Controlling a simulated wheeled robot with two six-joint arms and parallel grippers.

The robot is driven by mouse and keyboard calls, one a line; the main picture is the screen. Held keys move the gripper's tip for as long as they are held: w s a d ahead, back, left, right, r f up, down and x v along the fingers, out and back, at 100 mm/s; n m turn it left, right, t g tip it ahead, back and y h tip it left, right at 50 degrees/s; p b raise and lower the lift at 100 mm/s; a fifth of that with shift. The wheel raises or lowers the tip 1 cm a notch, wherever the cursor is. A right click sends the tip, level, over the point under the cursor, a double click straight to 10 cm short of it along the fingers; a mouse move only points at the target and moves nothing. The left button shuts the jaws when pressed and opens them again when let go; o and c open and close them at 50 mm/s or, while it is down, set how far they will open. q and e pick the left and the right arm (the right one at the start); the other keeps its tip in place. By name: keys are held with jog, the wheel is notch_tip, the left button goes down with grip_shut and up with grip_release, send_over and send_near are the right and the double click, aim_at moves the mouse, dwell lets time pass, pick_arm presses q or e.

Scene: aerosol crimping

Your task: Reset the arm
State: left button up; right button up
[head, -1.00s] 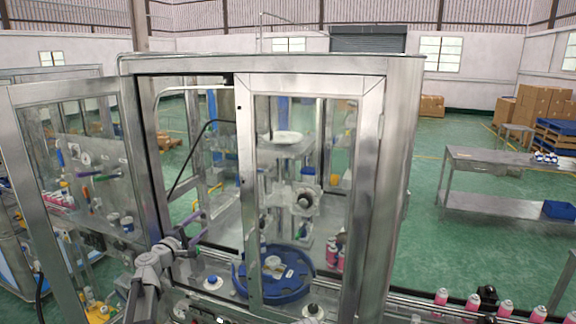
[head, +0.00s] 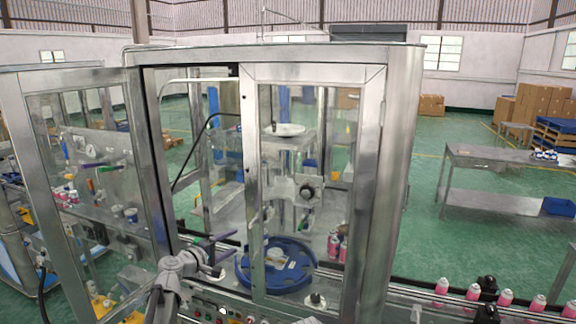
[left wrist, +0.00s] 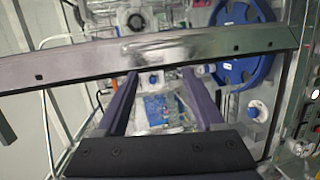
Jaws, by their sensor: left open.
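My left gripper (head: 222,255) is open and empty, at the doorway of the metal-framed glass machine enclosure (head: 402,130). Its two dark purple fingers point right, to the left of the blue round turntable (head: 244,270). In the left wrist view, the open fingers (left wrist: 160,74) have a clear gap between them. My right gripper is in neither view.
An open glass door (head: 22,135) stands left of my left arm. A control panel with buttons (head: 207,306) runs below the doorway. Pink cans (head: 473,292) line a conveyor at the right. A metal table (head: 490,153) stands farther back.

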pick_arm(q)
jog(key=s+d+f+m+g+y+b, duration=0.1)
jog(key=s+d+f+m+g+b, duration=0.35)
jog(key=s+d+f, duration=0.5)
jog(key=s+d+f+m+g+y+b, duration=0.1)
jog(key=s+d+f+m+g+b, duration=0.45)
jog(key=s+f, duration=0.55)
jog(key=s+a+f+m+g+y+b, duration=0.1)
jog(key=s+f+m+g+y+b, duration=0.1)
jog(key=s+f+y, duration=0.2)
jog(key=s+a+f+m+g+y+b, duration=0.1)
jog(key=s+f+m+y+b, duration=0.1)
jog(key=s+f, duration=0.6)
jog(key=s+m+y, duration=0.1)
jog(key=s+y, duration=0.1)
jog(key=s, duration=0.2)
jog(key=shift+a+f+g+b, duration=0.3)
jog(key=shift+f+g, duration=0.05)
jog(key=shift+g, duration=0.05)
